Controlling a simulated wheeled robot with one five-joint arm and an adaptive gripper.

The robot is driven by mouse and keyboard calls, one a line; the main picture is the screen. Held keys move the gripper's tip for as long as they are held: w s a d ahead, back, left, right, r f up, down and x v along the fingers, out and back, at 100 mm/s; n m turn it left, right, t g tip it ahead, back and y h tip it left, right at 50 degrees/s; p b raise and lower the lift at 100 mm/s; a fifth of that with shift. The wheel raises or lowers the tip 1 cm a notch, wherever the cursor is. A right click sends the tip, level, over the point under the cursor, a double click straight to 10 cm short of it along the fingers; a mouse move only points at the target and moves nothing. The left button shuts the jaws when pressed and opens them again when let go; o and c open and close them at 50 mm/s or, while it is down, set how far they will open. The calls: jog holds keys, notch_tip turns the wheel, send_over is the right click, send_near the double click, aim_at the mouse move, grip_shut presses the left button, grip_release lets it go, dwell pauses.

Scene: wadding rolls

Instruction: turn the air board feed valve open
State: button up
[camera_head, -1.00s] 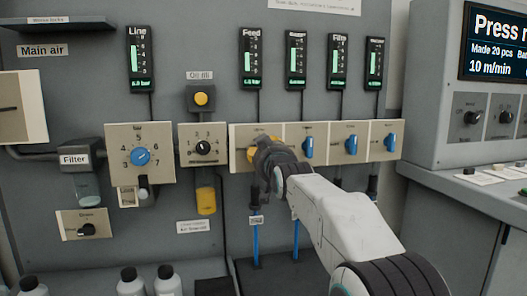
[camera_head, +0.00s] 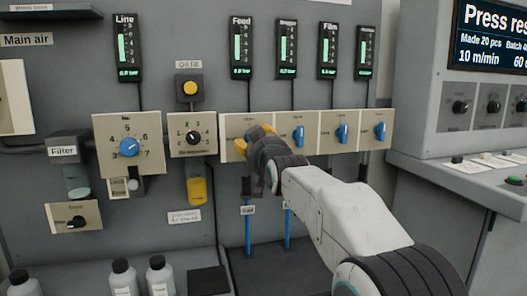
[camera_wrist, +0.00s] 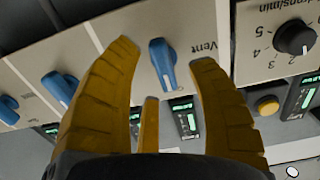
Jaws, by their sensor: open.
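The air board feed valve is the leftmost of a row of valves on the beige panel (camera_head: 228,151); my gripper hides its knob in the head view. In the wrist view, which is upside down, a blue knob (camera_wrist: 161,62) with a white mark on its lower end stands beside the word "Vent". My gripper (camera_head: 255,137) is open in front of this valve. In the wrist view its yellow fingers (camera_wrist: 163,82) spread around the knob, one on each side and a third below. Gaps show beside the knob; contact cannot be told.
Other blue valve knobs (camera_head: 298,135) stand close on the right. A black dial (camera_head: 193,138) is close on the left, with a yellow button (camera_head: 190,88) above. The Feed gauge (camera_head: 241,47) is above the valve. Blue hoses (camera_head: 248,232) hang below.

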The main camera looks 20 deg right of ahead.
jog(key=s, duration=0.9)
jog(key=shift+s, duration=0.2)
jog(key=s+r+g+p, duration=0.2)
jog(key=s+g+p, duration=0.5)
jog(key=s+p, duration=0.9)
jog(key=s+r+g+p, duration=0.2)
jog(key=s+g+p, duration=0.5)
jog(key=s+p, duration=1)
jog(key=p, duration=0.3)
jog(key=shift+a+g, duration=0.2)
jog(key=shift+g, duration=0.1)
